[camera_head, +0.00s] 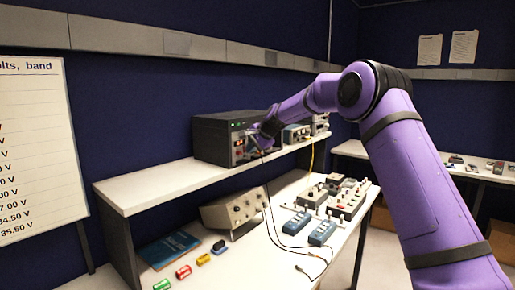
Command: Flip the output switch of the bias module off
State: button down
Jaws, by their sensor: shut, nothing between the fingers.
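A dark box-shaped instrument (215,139) stands on the upper shelf, with small lights and a red part on its front panel. It may be the bias module, but no label is readable. The output switch cannot be made out. My gripper (262,143) is at the end of my purple arm, in front of the right part of that panel. It is small in view and looks shut and empty. Whether it touches the panel cannot be told. My gripper and wrist hide part of the front.
Smaller instruments (296,133) stand right of the dark box on the shelf (150,188). The bench below holds a beige sloped box with knobs (236,211), blue handheld meters (322,232), switch boxes (348,202) and black cables. A voltage chart (38,150) stands at left.

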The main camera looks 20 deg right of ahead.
jog(key=shift+w+a, duration=0.15)
dwell(0.3)
jog(key=shift+w+a+f+t+y, duration=0.1)
jog(key=shift+a+f+t+y, duration=0.1)
jog(key=shift+t+y, duration=0.45)
jog(key=shift+r, duration=0.15)
